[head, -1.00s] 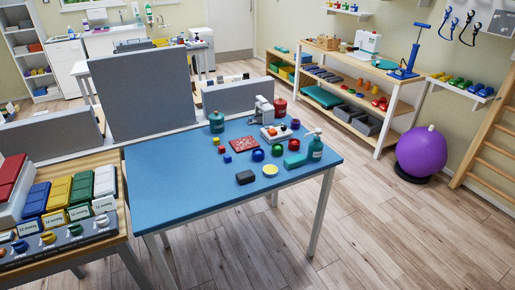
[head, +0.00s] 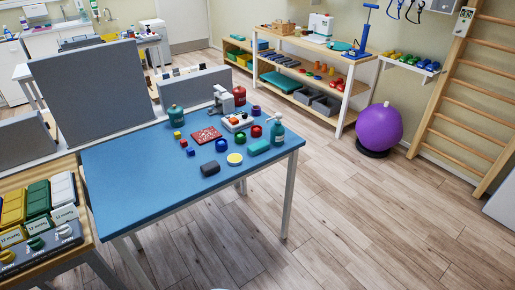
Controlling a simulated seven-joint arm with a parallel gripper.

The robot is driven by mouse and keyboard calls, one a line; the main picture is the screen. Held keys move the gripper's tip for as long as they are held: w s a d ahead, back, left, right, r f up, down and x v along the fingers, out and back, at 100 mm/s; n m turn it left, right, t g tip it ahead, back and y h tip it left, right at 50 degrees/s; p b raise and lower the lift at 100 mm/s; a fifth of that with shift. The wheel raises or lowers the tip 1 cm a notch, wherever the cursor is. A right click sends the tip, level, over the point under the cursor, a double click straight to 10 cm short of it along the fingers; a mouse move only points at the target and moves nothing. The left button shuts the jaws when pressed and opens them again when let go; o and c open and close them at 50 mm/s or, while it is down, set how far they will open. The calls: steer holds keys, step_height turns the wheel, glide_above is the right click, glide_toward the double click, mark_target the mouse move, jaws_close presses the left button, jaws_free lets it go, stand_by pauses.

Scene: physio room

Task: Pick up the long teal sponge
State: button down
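The long teal sponge (head: 259,147) lies flat on the blue table (head: 135,180), near its right end. It is a teal block, just left of and in front of a teal pump bottle (head: 277,133). A yellow round disc (head: 234,159) lies to its left, and a red round piece (head: 256,131) is behind it. Nothing covers the sponge from above. My gripper is not in view.
A dark block (head: 210,168), a blue ring-like piece (head: 221,145), a red patterned mat (head: 206,135) and a grey-white device (head: 222,97) are also on the table. Grey panels (head: 95,95) stand behind. The table's front left is bare; wooden floor (head: 350,220) is open to the right.

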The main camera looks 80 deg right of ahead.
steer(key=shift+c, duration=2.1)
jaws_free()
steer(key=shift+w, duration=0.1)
